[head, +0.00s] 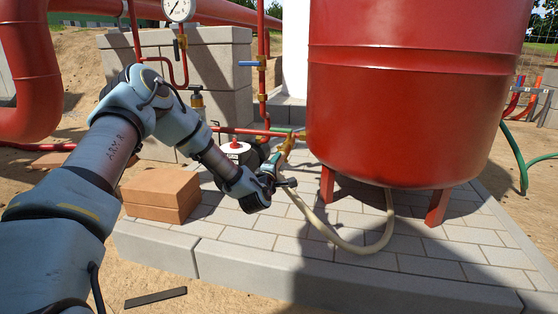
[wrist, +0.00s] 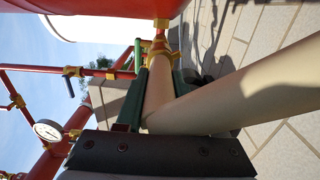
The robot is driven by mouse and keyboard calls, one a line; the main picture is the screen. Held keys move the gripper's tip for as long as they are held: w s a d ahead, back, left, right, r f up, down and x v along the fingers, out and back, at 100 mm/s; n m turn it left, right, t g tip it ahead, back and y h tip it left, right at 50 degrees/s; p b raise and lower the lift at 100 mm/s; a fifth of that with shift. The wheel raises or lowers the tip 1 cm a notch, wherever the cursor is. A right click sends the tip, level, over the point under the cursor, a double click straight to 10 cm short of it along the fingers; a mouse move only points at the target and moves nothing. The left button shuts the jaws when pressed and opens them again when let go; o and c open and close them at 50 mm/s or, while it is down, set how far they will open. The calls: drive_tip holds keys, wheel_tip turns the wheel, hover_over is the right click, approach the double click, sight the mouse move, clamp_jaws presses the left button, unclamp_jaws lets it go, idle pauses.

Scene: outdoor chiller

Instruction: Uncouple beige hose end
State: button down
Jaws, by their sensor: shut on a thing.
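The beige hose (head: 345,243) hangs in a loop over the pavers, from the pipe fitting to beneath the red tank (head: 405,100). In the wrist view the hose (wrist: 250,95) runs in from the right and bends up between my fingers towards a brass fitting (wrist: 159,50). My gripper (head: 277,172) is at the hose end just below the pipe's brass fitting (head: 287,146). In the wrist view my gripper (wrist: 157,88) is shut on the hose end, one green finger on each side. The hose end appears in line with the fitting; I cannot tell whether they are still joined.
Red pipes with a gauge (head: 179,9) and a blue-handled valve (head: 252,63) stand behind. Bricks (head: 160,193) lie on the left. The paving in front is mostly clear.

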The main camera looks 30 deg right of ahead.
drive_tip(key=shift+s+a, duration=0.45)
drive_tip(key=shift+p+v, duration=0.85)
drive_tip(key=shift+v, duration=1.8)
drive_tip(key=c, duration=1.1)
unclamp_jaws()
clamp_jaws()
